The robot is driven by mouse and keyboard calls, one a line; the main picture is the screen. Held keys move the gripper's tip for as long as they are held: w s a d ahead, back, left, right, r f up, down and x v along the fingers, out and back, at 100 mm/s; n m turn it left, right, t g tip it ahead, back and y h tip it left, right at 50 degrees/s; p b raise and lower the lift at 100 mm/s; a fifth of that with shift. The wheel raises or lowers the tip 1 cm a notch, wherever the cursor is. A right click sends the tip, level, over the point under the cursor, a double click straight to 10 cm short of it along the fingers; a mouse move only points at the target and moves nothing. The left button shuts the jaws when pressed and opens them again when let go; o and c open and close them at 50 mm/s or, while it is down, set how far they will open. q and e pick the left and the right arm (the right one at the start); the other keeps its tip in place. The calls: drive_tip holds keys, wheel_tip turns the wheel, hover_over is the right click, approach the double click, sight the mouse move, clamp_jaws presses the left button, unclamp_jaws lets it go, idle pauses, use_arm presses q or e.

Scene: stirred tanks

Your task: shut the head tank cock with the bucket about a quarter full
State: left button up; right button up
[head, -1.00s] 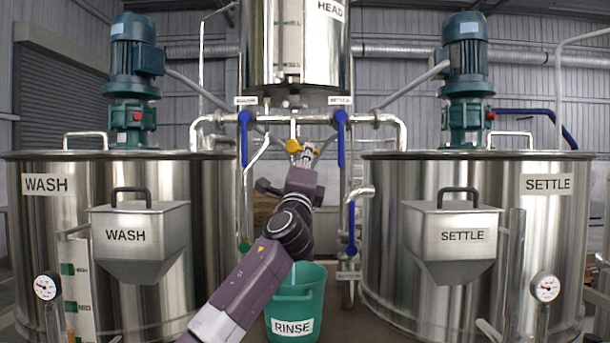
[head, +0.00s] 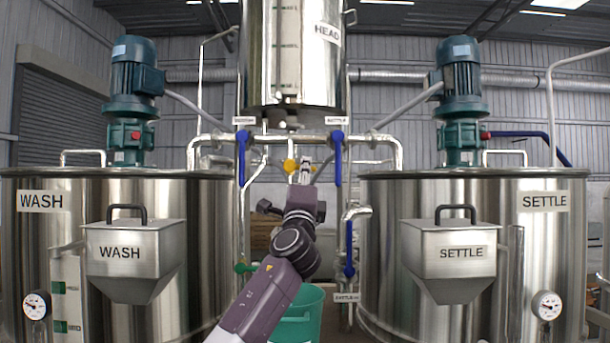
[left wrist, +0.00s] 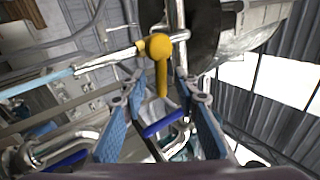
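The head tank (head: 294,60) hangs at top centre in the head view. Its yellow cock (head: 290,166) is on the pipe below it. In the left wrist view the cock shows as a round yellow hub with a lever (left wrist: 162,80) reaching between my fingers. My left gripper (left wrist: 163,100) is open, with a blue-padded finger on each side of the lever and gaps visible. In the head view the gripper (head: 303,172) is just right of the cock. The teal bucket (head: 312,294) stands below, partly behind my arm; its water level is hidden. My right gripper is out of view.
The wash tank (head: 205,215) stands left and the settle tank (head: 374,230) right, each with a hopper in front. Blue-handled valves (head: 242,155) (head: 337,155) hang on both sides of the cock. Another blue handle (head: 349,245) is lower right.

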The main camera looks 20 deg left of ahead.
use_arm(q)
drive_tip(key=v, duration=1.2)
idle(0.3)
